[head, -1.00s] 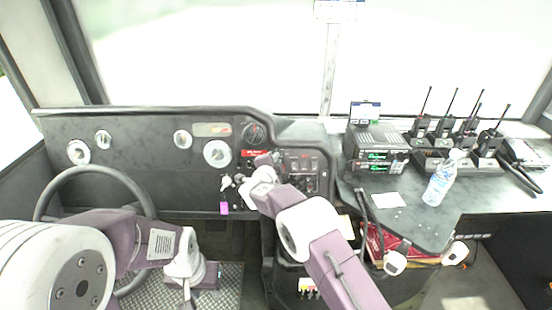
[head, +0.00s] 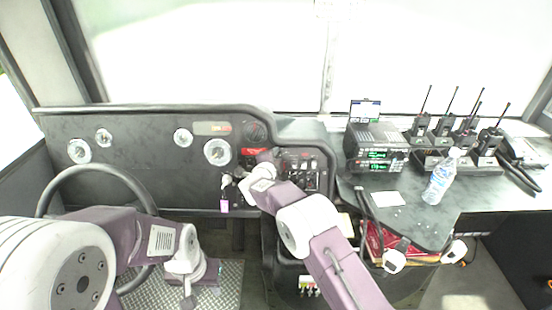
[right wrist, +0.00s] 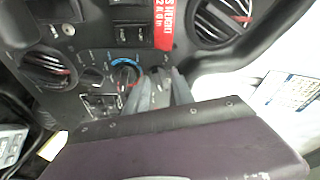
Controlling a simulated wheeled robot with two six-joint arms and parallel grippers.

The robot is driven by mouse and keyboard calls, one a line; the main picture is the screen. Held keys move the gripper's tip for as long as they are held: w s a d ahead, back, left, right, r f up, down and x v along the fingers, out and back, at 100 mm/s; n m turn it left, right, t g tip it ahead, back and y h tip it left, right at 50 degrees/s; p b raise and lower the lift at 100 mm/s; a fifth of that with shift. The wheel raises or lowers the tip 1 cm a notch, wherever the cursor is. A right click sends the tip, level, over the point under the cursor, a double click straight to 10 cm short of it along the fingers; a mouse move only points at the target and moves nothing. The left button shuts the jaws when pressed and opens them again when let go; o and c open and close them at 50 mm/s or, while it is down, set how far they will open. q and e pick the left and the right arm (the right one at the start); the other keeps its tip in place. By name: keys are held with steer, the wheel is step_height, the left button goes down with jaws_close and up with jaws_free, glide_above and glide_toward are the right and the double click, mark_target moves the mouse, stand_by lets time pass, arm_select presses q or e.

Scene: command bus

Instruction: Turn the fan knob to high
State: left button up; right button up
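The dashboard control panel (head: 300,168) is right of the steering wheel in the head view, partly hidden by my right arm. My right gripper (head: 264,157) reaches it; its fingertips are too small there to read. In the right wrist view my right gripper (right wrist: 164,76) has its two grey fingers at the panel, slightly apart, right of a dial with a blue and red arc (right wrist: 126,72). Another dark knob (right wrist: 92,75) is left of that dial. Any knob between the fingers is mostly hidden, so I cannot tell which is the fan knob or whether it is gripped. My left gripper (head: 188,298) hangs low near the floor, partly cut off.
Round air vents (right wrist: 45,66) flank the knobs, with a red label (right wrist: 163,22) above. Keys with a purple tag (head: 224,204) hang left of my right gripper. The steering wheel (head: 75,172) is near my left arm. A bottle (head: 441,178) and radios stand at right.

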steer(key=shift+f, duration=0.2)
steer(key=shift+s, duration=0.15)
steer(key=v, duration=0.8)
steer(key=shift+s+r, duration=0.15)
steer(key=shift+s, duration=0.2)
